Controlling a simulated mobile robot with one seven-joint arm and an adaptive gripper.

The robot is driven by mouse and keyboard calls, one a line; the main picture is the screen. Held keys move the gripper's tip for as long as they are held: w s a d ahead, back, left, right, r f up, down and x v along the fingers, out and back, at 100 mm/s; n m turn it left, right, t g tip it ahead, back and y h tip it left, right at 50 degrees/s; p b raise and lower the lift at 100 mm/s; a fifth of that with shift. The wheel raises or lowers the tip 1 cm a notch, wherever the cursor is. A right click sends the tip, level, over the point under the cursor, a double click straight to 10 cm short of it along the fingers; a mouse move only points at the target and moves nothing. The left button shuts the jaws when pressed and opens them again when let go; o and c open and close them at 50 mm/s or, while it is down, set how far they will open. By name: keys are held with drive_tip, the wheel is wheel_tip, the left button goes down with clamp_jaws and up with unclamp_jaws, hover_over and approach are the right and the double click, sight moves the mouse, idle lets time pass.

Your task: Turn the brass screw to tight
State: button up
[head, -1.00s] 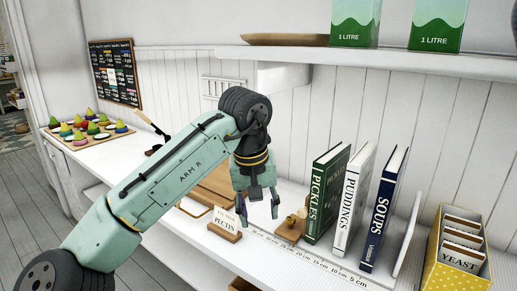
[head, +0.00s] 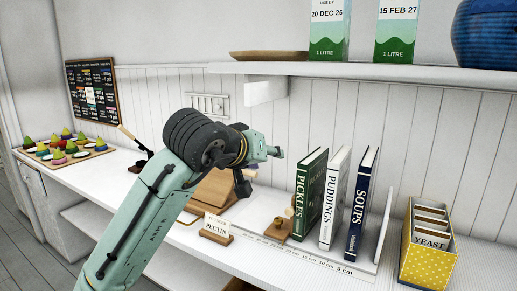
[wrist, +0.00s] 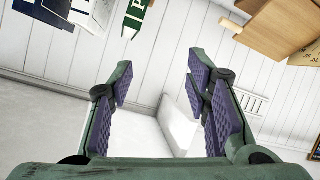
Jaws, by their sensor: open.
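A small wooden block with a brass-coloured knob (head: 289,212) on it stands on the worktop, left of the green PICKLES book. I cannot tell for sure that this knob is the brass screw, and its turn position is too small to read. My gripper (head: 279,153) is raised above and behind the block in the head view, pointing towards the panelled wall. It is apart from the block. In the wrist view my gripper (wrist: 160,80) is open and empty, with its two purple-padded fingers wide apart. The knob does not show clearly in the wrist view.
Books stand right of the block: PICKLES (head: 311,195), PUDDINGS (head: 335,198) and SOUPS (head: 361,205). A PECTIN card (head: 215,228) stands left. The upper shelf (head: 400,78) and its white bracket (head: 265,91) are above my gripper. A yellow YEAST box (head: 428,255) is at the right.

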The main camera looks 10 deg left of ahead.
drive_tip(key=shift+s+a+r+t, duration=0.1)
drive_tip(key=shift+r+t, duration=0.35)
drive_tip(key=shift+r, duration=0.25)
drive_tip(key=shift+s+a+r+t, duration=0.1)
drive_tip(key=shift+r+t, duration=0.35)
drive_tip(key=shift+r, duration=0.25)
drive_tip(key=shift+r, duration=0.1)
